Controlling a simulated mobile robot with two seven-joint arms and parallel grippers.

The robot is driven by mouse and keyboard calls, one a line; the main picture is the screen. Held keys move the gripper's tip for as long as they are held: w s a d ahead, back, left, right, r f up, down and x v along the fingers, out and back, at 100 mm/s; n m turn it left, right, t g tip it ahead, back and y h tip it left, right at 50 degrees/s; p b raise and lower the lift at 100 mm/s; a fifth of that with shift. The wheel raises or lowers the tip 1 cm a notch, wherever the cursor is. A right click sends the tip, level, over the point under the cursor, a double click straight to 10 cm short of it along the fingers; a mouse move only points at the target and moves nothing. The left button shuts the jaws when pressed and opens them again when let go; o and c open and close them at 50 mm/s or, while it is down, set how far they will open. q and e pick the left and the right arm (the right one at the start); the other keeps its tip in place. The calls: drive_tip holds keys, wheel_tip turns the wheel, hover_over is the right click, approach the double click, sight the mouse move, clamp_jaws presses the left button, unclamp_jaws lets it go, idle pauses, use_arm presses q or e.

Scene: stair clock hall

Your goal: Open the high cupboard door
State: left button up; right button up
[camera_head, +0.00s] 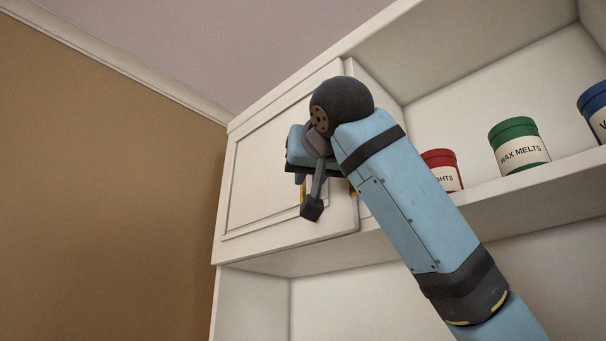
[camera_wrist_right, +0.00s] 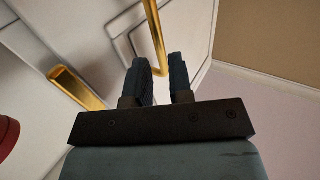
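The high cupboard door (camera_head: 262,170) is white with a framed panel. It looks shut against the cupboard front in the head view. My right gripper (camera_wrist_right: 159,66) is in front of its lower right part. In the right wrist view its two dark fingers stand apart, with a brass handle (camera_wrist_right: 155,35) running in line with the gap between them. I see no clear contact. A second brass piece (camera_wrist_right: 72,86) shows left of the fingers. My left gripper is not in view.
An open shelf (camera_head: 480,212) right of the door holds a red jar (camera_head: 440,168), a green wax melts jar (camera_head: 518,146) and a blue jar (camera_head: 597,108). My right arm passes in front of it. A brown wall (camera_head: 100,180) stands on the left.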

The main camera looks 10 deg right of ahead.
sight(304, 184)
drive_tip(key=w+p, duration=0.1)
drive_tip(key=w, duration=0.3)
drive_tip(key=shift+r, duration=0.1)
drive_tip(key=shift+w, duration=0.25)
clamp_jaws()
drive_tip(key=shift+a, duration=0.1)
